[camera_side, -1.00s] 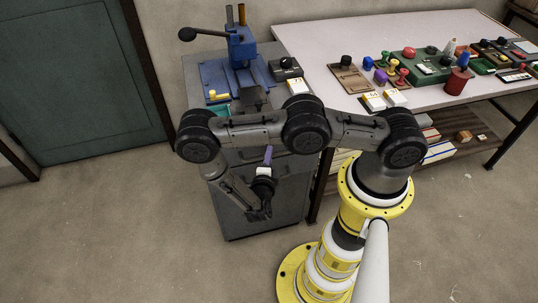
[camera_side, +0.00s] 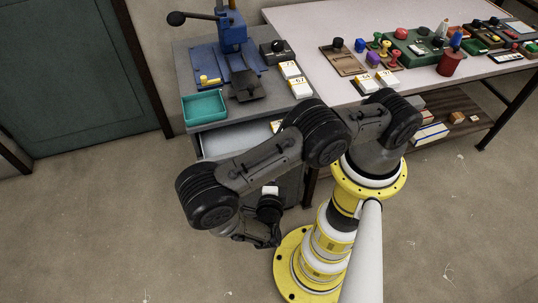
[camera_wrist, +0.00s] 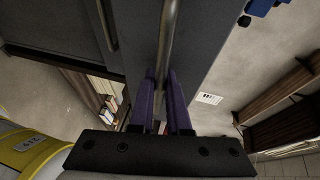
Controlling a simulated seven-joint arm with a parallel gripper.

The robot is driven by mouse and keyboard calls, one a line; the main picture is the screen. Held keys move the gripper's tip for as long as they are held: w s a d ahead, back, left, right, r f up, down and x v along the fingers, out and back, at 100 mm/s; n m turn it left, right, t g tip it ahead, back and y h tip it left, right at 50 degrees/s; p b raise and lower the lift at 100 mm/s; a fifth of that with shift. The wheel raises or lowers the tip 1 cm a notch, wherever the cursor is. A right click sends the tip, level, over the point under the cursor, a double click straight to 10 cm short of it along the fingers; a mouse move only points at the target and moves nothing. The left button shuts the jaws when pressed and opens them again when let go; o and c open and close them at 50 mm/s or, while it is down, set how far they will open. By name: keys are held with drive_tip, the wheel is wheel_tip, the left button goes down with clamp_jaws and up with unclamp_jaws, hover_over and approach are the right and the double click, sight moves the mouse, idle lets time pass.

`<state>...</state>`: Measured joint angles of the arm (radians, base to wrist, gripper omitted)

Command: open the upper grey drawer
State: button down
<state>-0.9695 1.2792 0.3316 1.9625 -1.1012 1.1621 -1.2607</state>
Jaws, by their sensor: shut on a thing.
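The upper grey drawer (camera_side: 238,140) stands pulled out from the grey cabinet in the side view, with its pale inside showing below the cabinet top. My arm covers much of its front. In the wrist view, the drawer's metal bar handle (camera_wrist: 168,35) runs between the purple fingers of my gripper (camera_wrist: 164,76). My gripper is shut on this handle, with a finger on each side. In the side view the fingertips are hidden behind my arm.
A teal tray (camera_side: 204,107), a blue press (camera_side: 232,50) and white-yellow boxes (camera_side: 300,88) stand on the cabinet top. A pale table (camera_side: 300,18) with several coloured stamps is at the right. A green door (camera_side: 75,80) is at the left. The floor in front is clear.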

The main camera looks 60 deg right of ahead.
drive_tip(key=shift+s+a, duration=0.5)
drive_tip(key=shift+a, duration=0.2)
drive_tip(key=c, duration=1.2)
unclamp_jaws()
drive_tip(key=shift+o, duration=0.2)
